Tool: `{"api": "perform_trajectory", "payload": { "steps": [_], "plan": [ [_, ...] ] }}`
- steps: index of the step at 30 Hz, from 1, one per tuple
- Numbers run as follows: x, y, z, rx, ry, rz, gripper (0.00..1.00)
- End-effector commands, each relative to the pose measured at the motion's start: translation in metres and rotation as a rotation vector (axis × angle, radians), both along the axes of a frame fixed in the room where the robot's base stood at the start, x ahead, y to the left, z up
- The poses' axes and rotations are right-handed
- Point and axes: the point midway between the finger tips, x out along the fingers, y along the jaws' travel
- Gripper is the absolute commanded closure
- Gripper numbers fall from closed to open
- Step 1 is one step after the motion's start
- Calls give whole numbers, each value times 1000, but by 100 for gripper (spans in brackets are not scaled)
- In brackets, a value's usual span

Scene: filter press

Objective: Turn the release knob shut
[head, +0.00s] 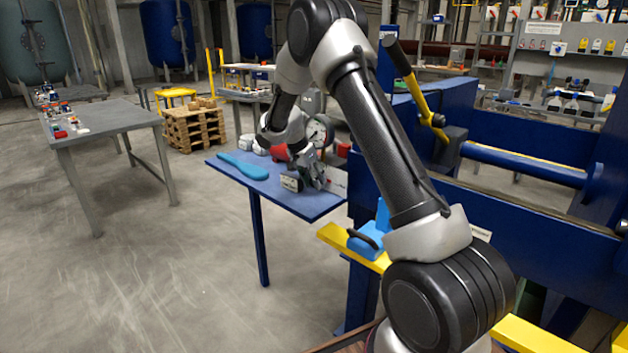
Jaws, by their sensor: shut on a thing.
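My gripper (312,172) is at the end of my arm, low over the blue bench (240,176). Its grey fingers point down and are shut at a small grey block with a pale label (291,182). The release knob cannot be made out on its own; the fingers cover the spot at the block, and what they hold appears to be the knob. How far it is turned cannot be seen. A round dial gauge (319,132) stands just behind my gripper. A red part (279,153) shows left of the gripper, partly hidden by my wrist.
A light-blue flat tool (243,166) lies on the bench's left end. The blue press frame (480,200) stands to the right, with a yellow lever (415,90) above. A grey table (105,116) stands at left. The floor between is clear.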

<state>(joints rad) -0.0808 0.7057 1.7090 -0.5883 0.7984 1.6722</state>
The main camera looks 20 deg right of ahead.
Motion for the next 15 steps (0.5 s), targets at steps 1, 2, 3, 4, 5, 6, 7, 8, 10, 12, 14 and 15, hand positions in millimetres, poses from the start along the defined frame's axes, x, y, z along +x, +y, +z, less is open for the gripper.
{"api": "perform_trajectory", "payload": {
  "steps": [1, 2, 3, 4, 5, 6, 7, 8, 10, 12, 14, 15],
  "plan": [
    [2, 1, 1, -3, 9, 0, 91],
    [1, 1, 0, -5, 16, 1, 91],
    [1, 0, 0, -6, 21, 0, 91],
    [1, 0, 1, -6, 21, 0, 91],
    [1, 0, 1, -6, 21, 0, 91],
    [1, 0, 1, -6, 21, 0, 91],
    [1, 0, 1, -6, 20, 1, 91],
    [1, 0, 1, -6, 20, 1, 91],
    [1, 0, 1, -7, 20, 1, 65],
    [1, 0, 1, -7, 20, 1, 59],
    [1, 0, 1, -6, 20, 1, 59],
    [1, 0, 1, -6, 20, 1, 59]
  ]
}}
